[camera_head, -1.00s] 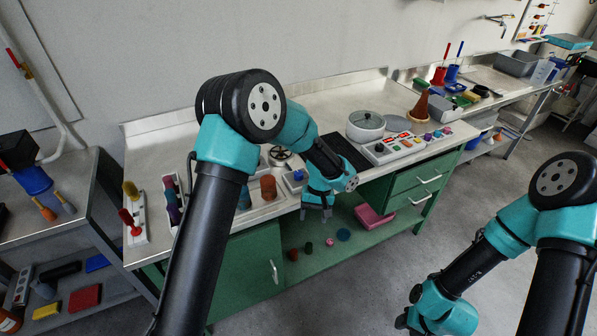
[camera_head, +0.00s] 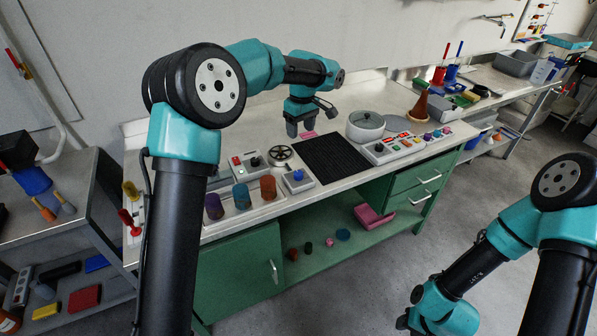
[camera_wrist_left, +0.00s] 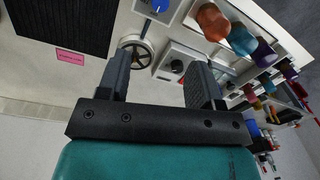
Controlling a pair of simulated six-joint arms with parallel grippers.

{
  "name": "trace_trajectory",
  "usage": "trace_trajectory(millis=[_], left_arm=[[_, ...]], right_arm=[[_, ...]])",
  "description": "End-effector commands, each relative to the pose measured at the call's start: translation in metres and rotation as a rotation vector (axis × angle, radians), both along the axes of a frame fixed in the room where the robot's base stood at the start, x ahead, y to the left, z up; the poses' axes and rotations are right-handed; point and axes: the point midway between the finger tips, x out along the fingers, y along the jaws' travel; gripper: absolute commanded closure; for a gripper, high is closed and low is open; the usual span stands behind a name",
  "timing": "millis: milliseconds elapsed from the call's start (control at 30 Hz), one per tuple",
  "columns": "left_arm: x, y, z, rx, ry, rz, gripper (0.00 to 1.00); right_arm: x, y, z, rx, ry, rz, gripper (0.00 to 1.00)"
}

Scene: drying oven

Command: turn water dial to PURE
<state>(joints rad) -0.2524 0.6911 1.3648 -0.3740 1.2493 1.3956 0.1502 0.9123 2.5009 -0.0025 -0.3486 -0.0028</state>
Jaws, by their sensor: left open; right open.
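No label is legible, so I cannot tell for sure which knob is the water dial. A blue knob (camera_head: 298,175) on a small white box stands at the bench's front edge; it also shows at the top of the left wrist view (camera_wrist_left: 159,5). A black knob (camera_head: 255,161) sits on a grey box behind it, and shows between the fingers in the left wrist view (camera_wrist_left: 177,66). My left gripper (camera_head: 300,128) is open and empty above the back of the bench, apart from both knobs. My right arm is at lower right; its fingers are out of view.
A handwheel (camera_head: 280,153) stands between the two knob boxes. Coloured cylinders (camera_head: 241,195) line the front left. A black ribbed mat (camera_head: 331,158), a lidded pot (camera_head: 365,125) and a button panel (camera_head: 395,148) are to the right. A pink label (camera_wrist_left: 70,56) lies near the back.

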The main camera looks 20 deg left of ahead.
Motion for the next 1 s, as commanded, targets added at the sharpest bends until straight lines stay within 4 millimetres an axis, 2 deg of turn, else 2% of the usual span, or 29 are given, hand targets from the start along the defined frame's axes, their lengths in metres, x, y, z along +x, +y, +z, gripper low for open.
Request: trace_trajectory(millis=[267, 1000], left_arm=[[-0.002, 0.001, -0.031, 0.0, 0.004, -0.001, 0.4], [-0.007, 0.004, -0.154, 0.0, 0.002, -0.002, 0.4]], right_arm=[[0.0, 0.0, 0.0, 0.0, 0.0, 0.0, 0.57], [0.0, 0.0, 0.0, 0.0, 0.0, 0.0, 0.57]])
